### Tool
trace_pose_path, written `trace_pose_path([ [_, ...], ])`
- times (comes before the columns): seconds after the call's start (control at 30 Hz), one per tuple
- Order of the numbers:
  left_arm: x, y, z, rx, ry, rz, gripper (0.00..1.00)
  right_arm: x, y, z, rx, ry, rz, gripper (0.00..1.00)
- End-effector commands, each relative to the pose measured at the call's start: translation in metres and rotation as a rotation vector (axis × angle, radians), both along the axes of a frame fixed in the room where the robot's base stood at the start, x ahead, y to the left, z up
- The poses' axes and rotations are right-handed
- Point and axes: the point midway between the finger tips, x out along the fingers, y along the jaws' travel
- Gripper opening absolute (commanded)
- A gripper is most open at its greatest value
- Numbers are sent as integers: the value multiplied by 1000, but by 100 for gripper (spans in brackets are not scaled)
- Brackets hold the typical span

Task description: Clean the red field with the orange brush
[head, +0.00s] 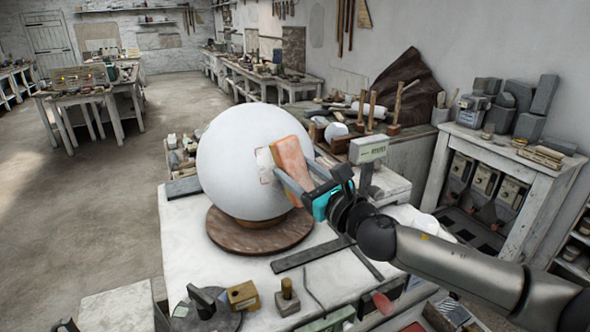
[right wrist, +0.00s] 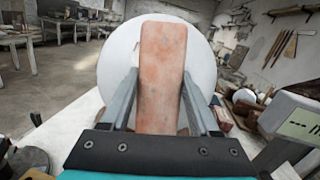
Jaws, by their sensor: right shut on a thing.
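A large white plaster sphere (head: 235,160) rests on a round brown turntable (head: 235,240) on the white worktable. On its right side is a small field (head: 265,161) with thin red marks and a pale patch, partly hidden by the brush. My right gripper (head: 298,178) is shut on the orange brush (head: 291,158), a flat orange-pink block. In the right wrist view, the brush (right wrist: 162,75) stands between both fingers, in front of the sphere (right wrist: 118,70), and hides the field. The brush is at or very near the sphere's surface; contact cannot be told. My left gripper is not seen.
A small device with a display (head: 368,150) stands just behind my right gripper. A flat dark bar (head: 310,254) and a wooden block (head: 242,295) lie on the table's front part. Several tools stand on the bench behind. The floor at left is clear.

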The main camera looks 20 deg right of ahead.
Motion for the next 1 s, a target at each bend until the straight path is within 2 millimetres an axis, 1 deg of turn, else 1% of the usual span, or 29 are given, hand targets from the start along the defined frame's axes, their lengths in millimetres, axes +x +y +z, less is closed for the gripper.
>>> trace_pose_path([
  [0.23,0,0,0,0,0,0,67,1,1,1,1,-2,0,0],
  [0.87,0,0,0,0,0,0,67,13,4,-4,0,-1,0,0],
  [1.0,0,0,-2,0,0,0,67,12,3,-6,0,0,0,0],
])
